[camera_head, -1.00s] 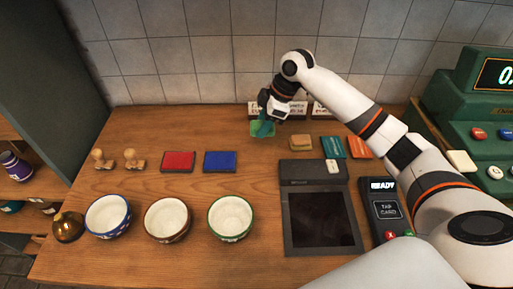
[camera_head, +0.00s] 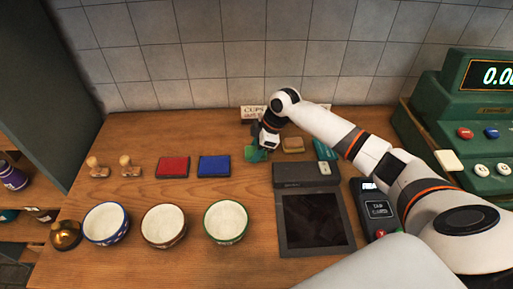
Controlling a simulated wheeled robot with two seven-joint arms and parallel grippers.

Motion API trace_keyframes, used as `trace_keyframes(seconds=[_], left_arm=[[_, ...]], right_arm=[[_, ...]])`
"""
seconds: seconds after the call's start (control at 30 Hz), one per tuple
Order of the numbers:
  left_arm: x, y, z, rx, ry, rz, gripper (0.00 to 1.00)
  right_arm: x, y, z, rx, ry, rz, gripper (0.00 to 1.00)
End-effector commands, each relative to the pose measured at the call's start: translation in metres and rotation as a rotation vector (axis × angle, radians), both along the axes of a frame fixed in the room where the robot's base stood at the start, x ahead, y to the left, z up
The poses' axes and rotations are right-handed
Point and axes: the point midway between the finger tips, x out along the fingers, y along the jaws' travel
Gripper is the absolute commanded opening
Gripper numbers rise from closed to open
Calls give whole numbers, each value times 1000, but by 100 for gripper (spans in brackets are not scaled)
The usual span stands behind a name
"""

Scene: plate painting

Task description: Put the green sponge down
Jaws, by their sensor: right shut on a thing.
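My right gripper (camera_head: 264,143) is at the back of the wooden table and points down. It is shut on the green sponge (camera_head: 256,153), which shows as a small green patch below and to the left of the fingers. The fingers cover part of it, and I cannot tell whether it touches the table. My left gripper is not in view.
A tan block (camera_head: 293,145) and a teal packet (camera_head: 325,150) lie just right of the gripper. A blue pad (camera_head: 214,166) and red pad (camera_head: 172,167) lie left. Three bowls, including a green-rimmed one (camera_head: 226,221), stand in front. A dark tablet (camera_head: 315,220) lies right.

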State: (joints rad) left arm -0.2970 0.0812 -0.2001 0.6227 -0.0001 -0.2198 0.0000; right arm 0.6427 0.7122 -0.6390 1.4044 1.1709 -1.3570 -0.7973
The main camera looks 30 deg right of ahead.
Motion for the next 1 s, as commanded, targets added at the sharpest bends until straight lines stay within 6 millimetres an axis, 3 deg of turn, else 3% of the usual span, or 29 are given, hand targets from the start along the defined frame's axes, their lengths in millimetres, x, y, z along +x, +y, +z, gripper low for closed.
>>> trace_keyframes(seconds=[0.03,0.17,0.57,1.0], left_arm=[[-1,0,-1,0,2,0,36],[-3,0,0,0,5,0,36],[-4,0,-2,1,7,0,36],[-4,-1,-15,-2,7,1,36]], right_arm=[[0,0,-1,0,0,0,48],[0,0,-1,0,0,0,66],[-1,-3,9,0,-2,-2,66],[-15,-33,89,-1,-2,-1,66]])
